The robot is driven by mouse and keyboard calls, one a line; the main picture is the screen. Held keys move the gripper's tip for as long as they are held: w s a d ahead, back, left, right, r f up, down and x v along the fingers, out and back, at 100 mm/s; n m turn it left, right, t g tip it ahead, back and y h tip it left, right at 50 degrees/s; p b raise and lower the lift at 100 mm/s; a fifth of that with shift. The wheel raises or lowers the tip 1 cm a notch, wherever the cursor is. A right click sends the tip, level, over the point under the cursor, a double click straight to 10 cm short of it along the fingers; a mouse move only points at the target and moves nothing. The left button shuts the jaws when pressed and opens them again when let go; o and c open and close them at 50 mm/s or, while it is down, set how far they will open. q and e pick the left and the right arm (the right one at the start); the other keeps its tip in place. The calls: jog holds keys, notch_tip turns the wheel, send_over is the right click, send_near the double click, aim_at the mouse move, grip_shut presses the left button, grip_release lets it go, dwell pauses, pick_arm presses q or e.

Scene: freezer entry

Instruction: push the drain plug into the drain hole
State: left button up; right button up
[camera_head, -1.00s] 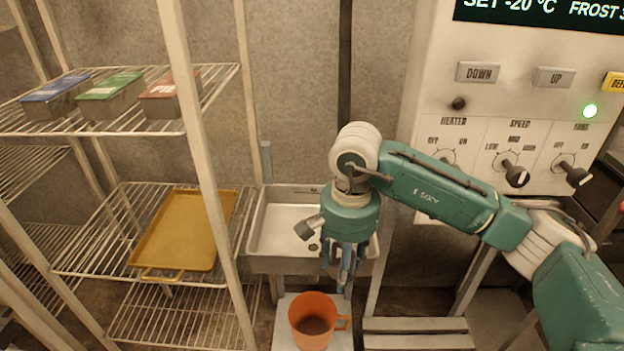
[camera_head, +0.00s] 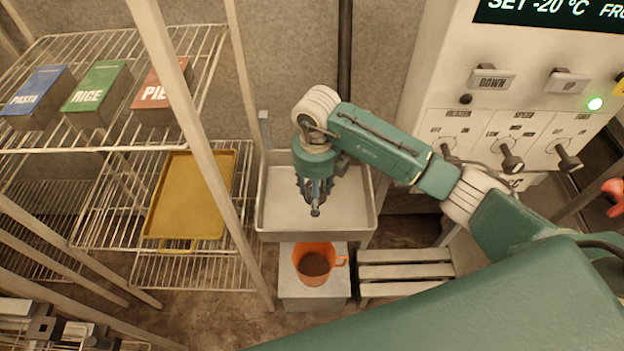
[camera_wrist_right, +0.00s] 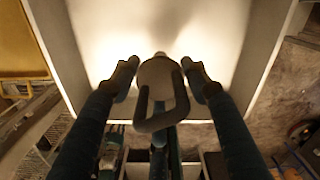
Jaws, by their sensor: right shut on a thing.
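The sink basin (camera_head: 350,219) is a shallow metal tray on the wall right of the rack. My right gripper (camera_head: 315,190) points down over it. In the right wrist view my right gripper (camera_wrist_right: 160,72) is shut on the drain plug (camera_wrist_right: 158,76), a pale rounded piece with a dark loop handle. In the head view a small dark end, likely the plug (camera_head: 316,210), shows below the fingers; I cannot tell whether it touches the basin floor. The drain hole is not visible in either current view, probably hidden by the gripper and plug. My left gripper is not in view.
A wire rack (camera_head: 215,60) with a yellow tray (camera_head: 187,200) and labelled boxes stands close on the left. An orange mug (camera_head: 314,264) stands below the basin on a pale block (camera_head: 300,297). A control panel (camera_head: 430,110) with knobs is at the right.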

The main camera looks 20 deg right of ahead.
jog(key=shift+s+f+b, duration=0.15)
jog(key=shift+f+b, duration=0.35)
jog(key=shift+f, duration=0.15)
jog(key=shift+f+b, duration=1.4)
jog(key=shift+f, duration=0.65)
jog(key=shift+f+b, duration=0.7)
jog(key=shift+b, duration=0.05)
dwell(0.3)
